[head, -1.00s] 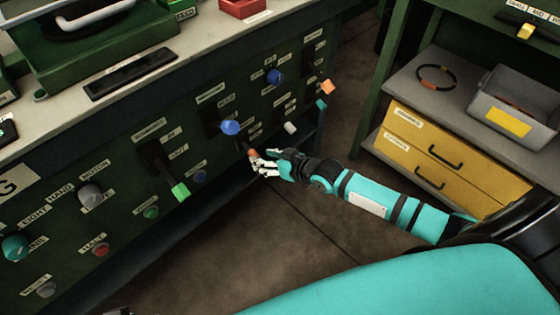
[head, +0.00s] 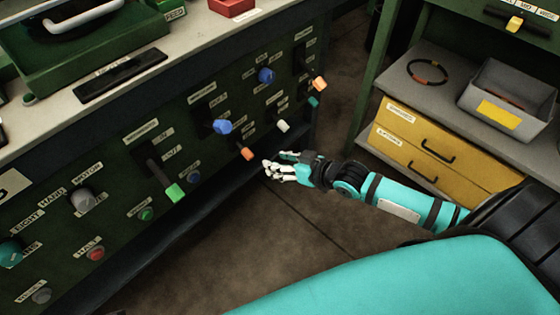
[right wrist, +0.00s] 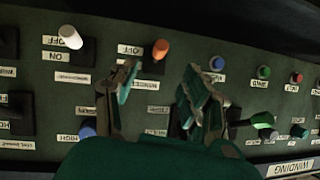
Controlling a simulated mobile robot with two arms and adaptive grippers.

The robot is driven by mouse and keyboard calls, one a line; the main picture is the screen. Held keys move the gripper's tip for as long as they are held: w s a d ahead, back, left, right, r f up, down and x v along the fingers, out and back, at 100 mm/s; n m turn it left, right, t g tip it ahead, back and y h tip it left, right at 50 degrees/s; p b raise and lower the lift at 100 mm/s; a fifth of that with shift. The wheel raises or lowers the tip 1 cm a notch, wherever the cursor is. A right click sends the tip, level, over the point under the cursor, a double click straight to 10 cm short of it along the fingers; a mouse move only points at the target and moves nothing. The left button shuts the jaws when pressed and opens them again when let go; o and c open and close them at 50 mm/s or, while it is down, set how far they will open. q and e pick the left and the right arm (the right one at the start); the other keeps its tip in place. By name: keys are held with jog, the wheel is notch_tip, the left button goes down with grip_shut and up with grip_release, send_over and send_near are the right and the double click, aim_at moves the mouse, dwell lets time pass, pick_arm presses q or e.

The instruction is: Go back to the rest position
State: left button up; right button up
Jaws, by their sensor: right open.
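My right gripper (head: 278,166) is open and empty in the head view, just in front of the dark green control panel (head: 110,180). It is a little to the right of and below the orange-tipped lever (head: 246,153), apart from it. In the right wrist view the two fingers of my right gripper (right wrist: 158,90) are spread, with the panel behind them. The orange lever tip (right wrist: 160,49) shows there beyond the fingers, with nothing between them. My left gripper does not show.
The panel bears several knobs and levers, among them a blue knob (head: 221,126) and a green-tipped lever (head: 174,192). At right stands a shelf with yellow drawers (head: 437,150) and a grey bin (head: 508,102). The floor (head: 290,215) between is clear.

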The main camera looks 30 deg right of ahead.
dwell(0.3)
